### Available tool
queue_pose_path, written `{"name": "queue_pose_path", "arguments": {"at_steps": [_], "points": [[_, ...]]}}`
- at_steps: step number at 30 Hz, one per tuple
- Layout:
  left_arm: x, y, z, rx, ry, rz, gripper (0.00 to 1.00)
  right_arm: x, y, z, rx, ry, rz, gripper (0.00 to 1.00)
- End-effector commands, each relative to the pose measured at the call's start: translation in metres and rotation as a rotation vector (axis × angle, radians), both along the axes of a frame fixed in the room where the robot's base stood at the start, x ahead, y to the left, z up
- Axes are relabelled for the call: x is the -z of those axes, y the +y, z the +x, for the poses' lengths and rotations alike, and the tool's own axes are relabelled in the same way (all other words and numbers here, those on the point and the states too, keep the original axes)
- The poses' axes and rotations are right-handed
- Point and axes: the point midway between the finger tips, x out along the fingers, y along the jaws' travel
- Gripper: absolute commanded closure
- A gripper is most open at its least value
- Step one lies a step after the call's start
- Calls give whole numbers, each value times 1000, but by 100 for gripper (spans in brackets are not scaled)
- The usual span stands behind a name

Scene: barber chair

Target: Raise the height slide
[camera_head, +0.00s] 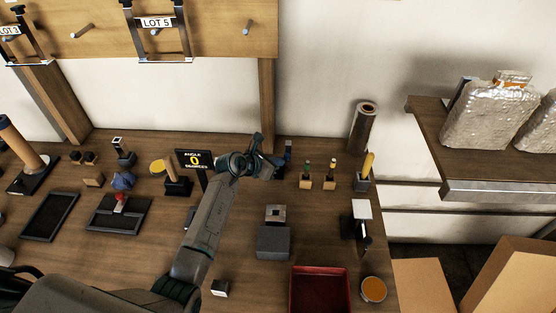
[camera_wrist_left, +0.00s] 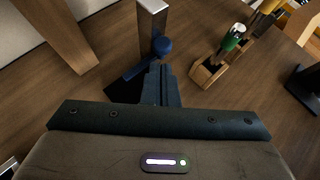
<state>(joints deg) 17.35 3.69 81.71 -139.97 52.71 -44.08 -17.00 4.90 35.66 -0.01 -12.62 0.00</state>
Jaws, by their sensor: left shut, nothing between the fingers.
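A metal post with a blue knob (camera_wrist_left: 162,46), which looks like the height slide, stands on a dark base in the left wrist view. In the head view, a small upright with blue on it (camera_head: 288,150) shows just right of my left gripper, partly hidden by it. My left gripper (camera_head: 274,162) reaches to the back of the bench, and its fingers are shut and empty. In the left wrist view the fingertips (camera_wrist_left: 158,72) are just below the knob; I cannot tell whether they touch it. My right gripper is not in view.
Small wooden holders with green-topped tools (camera_head: 318,175) stand right of the gripper. An angle display (camera_head: 193,159) is to its left. A grey block (camera_head: 273,241) and a red tray (camera_head: 320,290) are nearer the front. A wooden post (camera_head: 266,100) rises behind.

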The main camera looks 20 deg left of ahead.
Motion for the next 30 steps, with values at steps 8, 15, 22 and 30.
{"name": "queue_pose_path", "arguments": {"at_steps": [8,15,22,30], "points": [[5,-4,6,0,0,0,100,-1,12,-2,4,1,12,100],[3,-4,5,0,-1,-1,100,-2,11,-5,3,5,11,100],[-21,-4,5,0,-2,-1,100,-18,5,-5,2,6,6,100],[-20,-4,6,0,-3,-2,100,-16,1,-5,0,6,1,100]]}}
